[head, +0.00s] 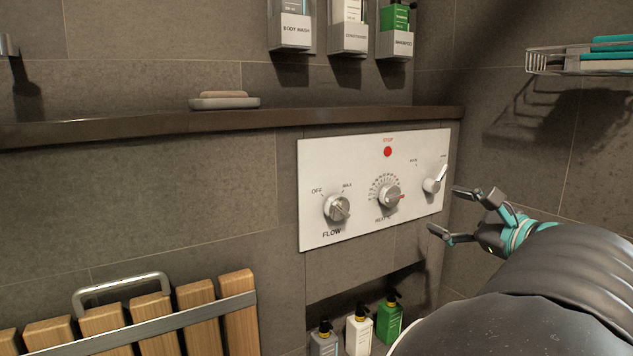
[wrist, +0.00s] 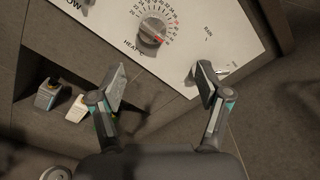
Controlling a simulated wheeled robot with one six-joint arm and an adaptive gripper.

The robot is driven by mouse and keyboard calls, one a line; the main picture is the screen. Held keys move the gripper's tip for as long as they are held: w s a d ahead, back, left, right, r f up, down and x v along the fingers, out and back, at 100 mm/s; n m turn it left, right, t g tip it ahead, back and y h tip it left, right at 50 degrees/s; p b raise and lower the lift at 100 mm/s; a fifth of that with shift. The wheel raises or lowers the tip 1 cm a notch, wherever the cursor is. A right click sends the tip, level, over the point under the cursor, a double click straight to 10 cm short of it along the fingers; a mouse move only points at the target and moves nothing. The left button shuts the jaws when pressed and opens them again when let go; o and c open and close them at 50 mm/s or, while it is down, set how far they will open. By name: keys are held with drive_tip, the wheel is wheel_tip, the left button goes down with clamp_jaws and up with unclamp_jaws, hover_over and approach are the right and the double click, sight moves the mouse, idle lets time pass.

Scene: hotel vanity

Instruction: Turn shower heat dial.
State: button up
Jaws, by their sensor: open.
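The heat dial (head: 387,196) is a round metal knob in the middle of the white control panel (head: 318,170), ringed by a printed scale, with a red mark at its lower right. In the wrist view the heat dial (wrist: 152,32) is at the top centre, with its red mark to the right. My gripper (head: 447,211) is open and empty, to the right of the dial and in front of the panel's right edge. In the wrist view the fingers of my gripper (wrist: 160,85) are spread wide, below the dial and apart from it.
The flow knob (head: 337,208) is left of the dial, and a lever (head: 435,180) is to its right, close to my gripper. A dark ledge (head: 230,122) runs above the panel. Bottles (head: 359,332) stand in a niche below. A slatted wooden seat (head: 150,315) is at lower left.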

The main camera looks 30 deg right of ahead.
sight(397, 198)
drive_tip(key=w+m, duration=0.2)
drive_tip(key=w, duration=0.2)
drive_tip(key=w+a+m, duration=0.1)
drive_tip(key=w+m, duration=0.1)
drive_tip(key=w, duration=0.3)
drive_tip(key=w+f+m, duration=0.1)
drive_tip(key=w+m, duration=0.2)
drive_tip(key=w, duration=0.1)
drive_tip(key=shift+w+a, duration=0.3)
drive_tip(key=c, duration=1.2)
drive_tip(key=shift+o, duration=0.2)
drive_tip(key=shift+b, duration=0.35)
